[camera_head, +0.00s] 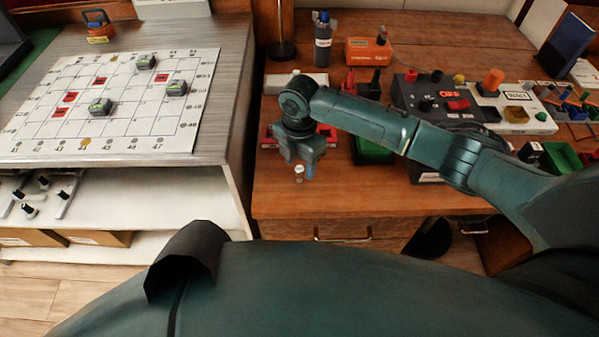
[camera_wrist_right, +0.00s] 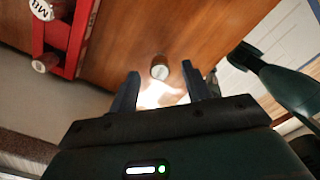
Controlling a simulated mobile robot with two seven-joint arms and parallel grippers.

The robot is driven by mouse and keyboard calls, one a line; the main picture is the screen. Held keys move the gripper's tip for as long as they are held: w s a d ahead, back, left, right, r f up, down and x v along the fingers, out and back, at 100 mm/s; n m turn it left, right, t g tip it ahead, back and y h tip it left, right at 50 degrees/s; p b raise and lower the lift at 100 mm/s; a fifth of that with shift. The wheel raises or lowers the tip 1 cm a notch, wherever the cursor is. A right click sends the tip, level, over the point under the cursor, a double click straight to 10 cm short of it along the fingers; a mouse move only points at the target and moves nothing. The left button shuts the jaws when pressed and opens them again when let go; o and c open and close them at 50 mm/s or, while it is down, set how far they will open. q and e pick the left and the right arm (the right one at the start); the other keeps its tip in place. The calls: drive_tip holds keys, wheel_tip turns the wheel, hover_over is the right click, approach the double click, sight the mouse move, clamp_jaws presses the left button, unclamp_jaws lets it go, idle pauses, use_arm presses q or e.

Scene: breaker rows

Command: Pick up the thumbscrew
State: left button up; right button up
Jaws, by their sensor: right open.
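The thumbscrew (camera_wrist_right: 159,68) is a small round piece with a pale top face and a brownish side. It is on the bare brown wood in the right wrist view, ahead of my right gripper (camera_wrist_right: 160,84) and roughly centred between its two fingers. The fingers are apart, with nothing gripped between them. In the head view my right gripper (camera_head: 298,177) points down near the left front of the wooden desk, and the small pale top of the thumbscrew (camera_head: 299,169) shows at its fingers. My left gripper is not in view.
A red rack (camera_wrist_right: 72,40) holds pieces with pale round tops, one marked M8, at upper left in the wrist view. The wooden desk (camera_head: 370,200) has a free front strip; boxes and a control panel (camera_head: 440,100) stand behind my right arm. A grid board (camera_head: 130,125) lies left.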

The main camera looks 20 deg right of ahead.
drive_tip(key=shift+f, duration=0.8)
drive_tip(key=shift+c, duration=0.3)
clamp_jaws()
drive_tip(key=shift+r, duration=0.1)
